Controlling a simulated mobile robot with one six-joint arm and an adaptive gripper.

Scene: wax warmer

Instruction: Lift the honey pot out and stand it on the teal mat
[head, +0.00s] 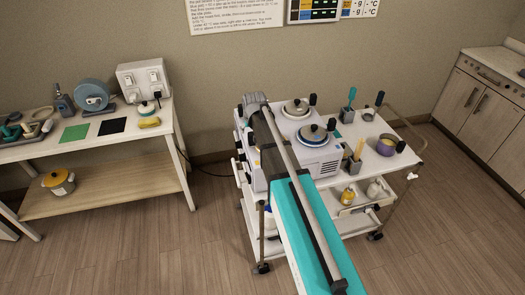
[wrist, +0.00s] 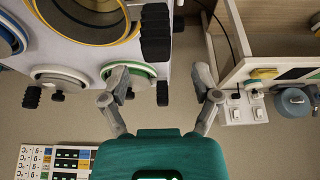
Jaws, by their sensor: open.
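A yellow-rimmed pot (wrist: 128,27) with a black handle sits in the warmer at the top of the wrist view, cut off by the frame. It looks like the honey pot, but I cannot be sure; I cannot make it out in the head view, where my arm covers part of the warmer. My gripper (wrist: 160,75) is open and empty, fingers spread, with the black handle above the gap in the picture. A green mat (head: 74,133), the nearest match to the teal mat, lies bare on the left table.
A black mat (head: 112,126) and yellow item (head: 149,122) lie beside the green mat. Floor separates table and trolley.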

